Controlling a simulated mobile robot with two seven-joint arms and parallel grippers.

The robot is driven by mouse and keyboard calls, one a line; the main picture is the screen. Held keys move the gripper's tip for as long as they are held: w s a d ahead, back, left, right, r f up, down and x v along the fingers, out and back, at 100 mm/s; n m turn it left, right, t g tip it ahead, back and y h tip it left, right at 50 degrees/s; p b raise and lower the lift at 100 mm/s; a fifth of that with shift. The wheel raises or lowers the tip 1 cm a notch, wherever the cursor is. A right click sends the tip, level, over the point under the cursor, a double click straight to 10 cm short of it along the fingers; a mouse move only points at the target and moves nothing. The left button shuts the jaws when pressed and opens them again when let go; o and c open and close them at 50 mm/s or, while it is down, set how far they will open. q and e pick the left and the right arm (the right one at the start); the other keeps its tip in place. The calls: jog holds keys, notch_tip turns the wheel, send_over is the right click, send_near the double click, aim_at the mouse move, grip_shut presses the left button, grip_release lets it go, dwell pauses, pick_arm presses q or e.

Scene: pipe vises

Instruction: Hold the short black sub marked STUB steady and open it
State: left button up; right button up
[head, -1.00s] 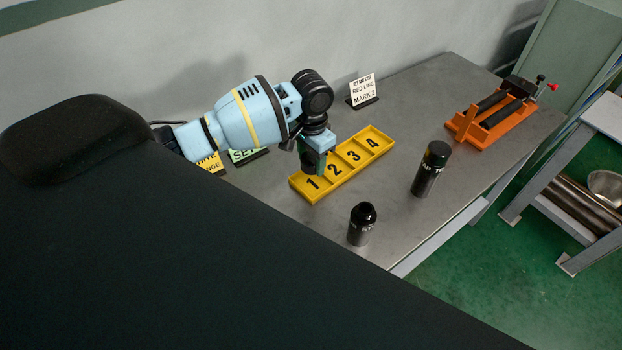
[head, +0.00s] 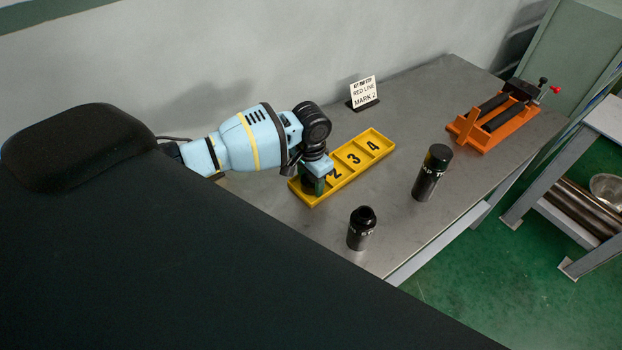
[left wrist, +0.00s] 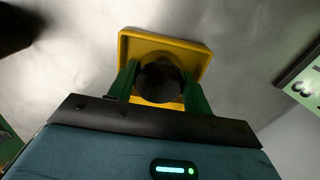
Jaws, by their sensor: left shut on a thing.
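The short black sub (head: 361,232) stands upright near the table's front edge. Part of a white marking, apparently starting "ST", shows on its side, and a narrower black rounded top shows above. My left gripper (head: 313,186) is apart from it, up and to the left, at the number 1 end of the yellow tray (head: 376,140). In the left wrist view its green fingers (left wrist: 160,88) are shut on a dark round piece (left wrist: 158,78), with the tray (left wrist: 160,42) around it. I cannot tell whether the piece touches the tray floor. My right gripper is not in view.
A taller black cylinder (head: 432,174) stands right of the tray. An orange vise (head: 505,120) sits at the table's far right end. A sign reading RED LINE MARK 2 (head: 363,92) stands by the wall. Bare table lies between the tray and the cylinders.

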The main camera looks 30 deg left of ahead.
aim_at(311, 180)
pick_arm(q)
jog(key=shift+f, duration=0.2)
jog(key=o, duration=0.8)
jog(key=shift+r, duration=0.15)
notch_tip(311, 180, up, 12)
jog(key=shift+r+p, duration=0.1)
jog(key=shift+p, duration=0.2)
